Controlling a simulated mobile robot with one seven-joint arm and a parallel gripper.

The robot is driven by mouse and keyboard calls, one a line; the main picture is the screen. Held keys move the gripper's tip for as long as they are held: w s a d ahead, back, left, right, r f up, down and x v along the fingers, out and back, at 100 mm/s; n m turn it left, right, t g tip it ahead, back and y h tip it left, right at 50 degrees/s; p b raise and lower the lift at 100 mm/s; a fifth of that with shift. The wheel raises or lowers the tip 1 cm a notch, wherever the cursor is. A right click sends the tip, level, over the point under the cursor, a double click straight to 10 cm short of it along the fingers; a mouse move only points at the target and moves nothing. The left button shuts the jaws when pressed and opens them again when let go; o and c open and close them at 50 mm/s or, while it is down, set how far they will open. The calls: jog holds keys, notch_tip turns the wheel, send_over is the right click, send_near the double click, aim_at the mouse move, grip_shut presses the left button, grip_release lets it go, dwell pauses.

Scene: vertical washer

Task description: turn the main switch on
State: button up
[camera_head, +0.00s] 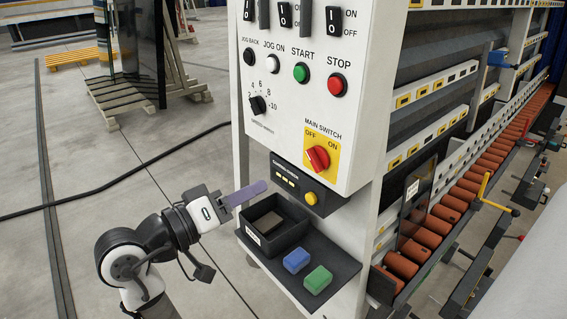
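The main switch (318,159) is a red rotary knob on a yellow plate, low on the white control panel (280,135). The plate is marked OFF at its upper left and ON at its upper right. The knob's grip looks slanted, but I cannot tell for sure which mark it points to. My gripper (246,193), with purple fingers, is to the left of the switch and lower, apart from it, near the panel's lower left edge. The fingers overlap from this angle, so I cannot tell whether they are open. I see nothing held in them.
Below the panel is a shelf with a black bin (272,228), a blue block (297,260) and a green block (318,279). A black box with a yellow button (311,198) sits under the switch. The washer's rollers (440,215) run along the right. Floor at left is mostly open, crossed by a cable.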

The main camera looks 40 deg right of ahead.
aim_at(311, 161)
jog(key=d+p, duration=0.1)
jog(key=d, duration=0.3)
jog(key=d+p, duration=0.1)
jog(key=d, duration=0.4)
jog(key=w+d+p, duration=0.1)
jog(key=d, duration=0.3)
jog(key=shift+d, duration=0.4)
grip_shut()
